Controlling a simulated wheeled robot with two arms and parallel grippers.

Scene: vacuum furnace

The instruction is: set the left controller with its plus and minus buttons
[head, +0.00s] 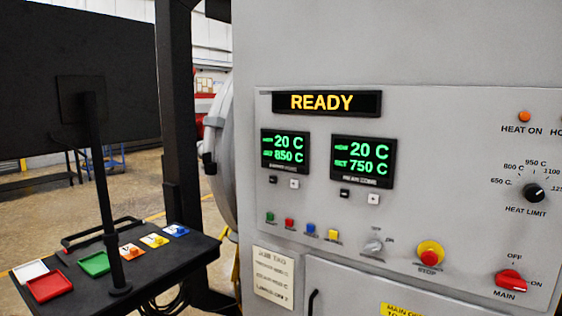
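The left controller (285,151) is a black display on the grey furnace panel, with green digits reading 20 C above a set value of 850 C. Below it are a dark button (273,180) and a white button (294,184); their plus and minus marks are too small to read surely. The right controller (363,162) reads 20 C above a set value of 750 C, with a dark button (345,193) and a white button (373,198) below. Neither of my grippers shows in the head view.
A yellow READY display (327,103) is above the controllers. A black tray table (170,262) with coloured cards stands left.

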